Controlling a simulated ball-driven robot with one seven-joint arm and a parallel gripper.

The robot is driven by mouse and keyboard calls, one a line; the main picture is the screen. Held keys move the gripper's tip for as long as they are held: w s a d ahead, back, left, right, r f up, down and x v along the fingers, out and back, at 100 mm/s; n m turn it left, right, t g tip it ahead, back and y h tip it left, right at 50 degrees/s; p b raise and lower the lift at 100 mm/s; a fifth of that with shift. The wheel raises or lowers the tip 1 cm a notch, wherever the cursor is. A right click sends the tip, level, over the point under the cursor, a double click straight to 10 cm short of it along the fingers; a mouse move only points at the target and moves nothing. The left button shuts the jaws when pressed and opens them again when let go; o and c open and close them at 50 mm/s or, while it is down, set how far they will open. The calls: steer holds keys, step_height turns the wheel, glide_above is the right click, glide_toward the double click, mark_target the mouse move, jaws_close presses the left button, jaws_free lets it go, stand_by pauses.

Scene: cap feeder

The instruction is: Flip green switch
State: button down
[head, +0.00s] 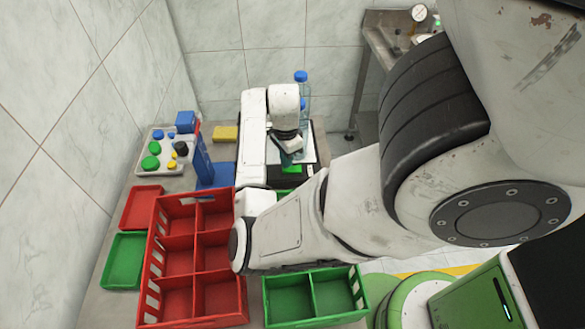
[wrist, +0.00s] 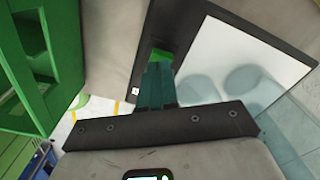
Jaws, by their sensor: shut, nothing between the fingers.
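My gripper (head: 290,148) reaches down over a black-edged device with a white panel, at the back of the table in the head view. In the wrist view my gripper (wrist: 160,68) has its teal fingers shut together with nothing between them. A green patch that looks like the green switch (wrist: 162,55) shows just past the fingertips on the black edge. A green piece (head: 290,169) also shows on the device's dark front below my gripper in the head view. The fingers partly hide the switch. I cannot tell whether they touch it or which way it is set.
A red divided crate (head: 182,324) and a green crate (head: 315,319) stand in front. Red (head: 140,207) and green (head: 122,262) trays lie at left. A tray with coloured caps (head: 143,165) and a blue upright piece (head: 203,160) stand farther back. A bottle (head: 304,100) stands behind my gripper.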

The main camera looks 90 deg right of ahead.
steer(key=shift+f+b, duration=0.45)
steer(key=shift+f, duration=0.35)
stand_by(0.4)
steer(key=shift+r+p, duration=3.25)
steer(key=shift+r, duration=0.3)
